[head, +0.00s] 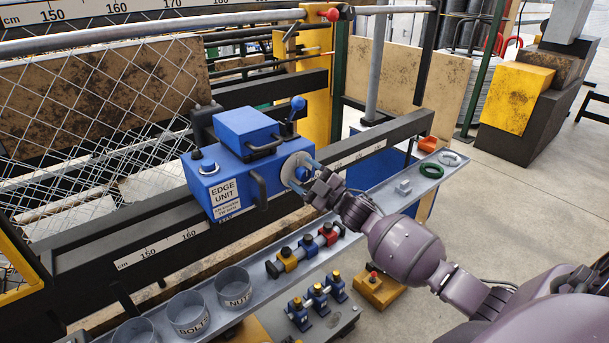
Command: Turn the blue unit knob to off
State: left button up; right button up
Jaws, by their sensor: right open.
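The blue edge unit (215,172) sits on the dark rail, with a white "EDGE UNIT" label on its front. A pale round disc with a knob (296,168) is on its right end. My right gripper (308,176) is open at this knob, its fingers on or just beside it; I cannot tell whether they touch it. The gripper hides part of the knob, and its setting cannot be read. A blue ball-ended lever (297,106) stands up behind the unit, and a small dark knob (197,154) is on its left top. My left gripper is not in view.
A grey tray (345,219) runs below the unit, with bolt and nut cups (187,314), coloured clamps (304,249) and a green ring (432,170). Chain-link mesh (90,120) is at the left. Open floor (500,210) lies to the right.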

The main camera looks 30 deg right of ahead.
jog(key=b+v, duration=0.1)
jog(key=v, duration=0.9)
jog(key=shift+s, duration=0.35)
jog(key=shift+d+f, duration=0.1)
jog(key=shift+f, duration=0.05)
jog(key=s+a+f+m+g+h, duration=0.2)
jog(key=f+m+h, duration=0.15)
jog(key=f, duration=0.25)
jog(key=s+a+f+m+g+h, duration=0.2)
jog(key=f+m+h, duration=0.1)
jog(key=f+m, duration=0.15)
jog(key=s+a+f+m+g, duration=0.2)
jog(key=s+a+f, duration=0.3)
jog(key=s+f, duration=0.1)
jog(key=s+a+f+m+g+h, duration=0.1)
jog(key=s+a+f+m+g, duration=0.1)
jog(key=s+a+f, duration=0.3)
jog(key=s+f, duration=0.1)
jog(key=s, duration=0.3)
jog(key=shift+s+m, duration=0.3)
jog(key=shift+m, duration=0.1)
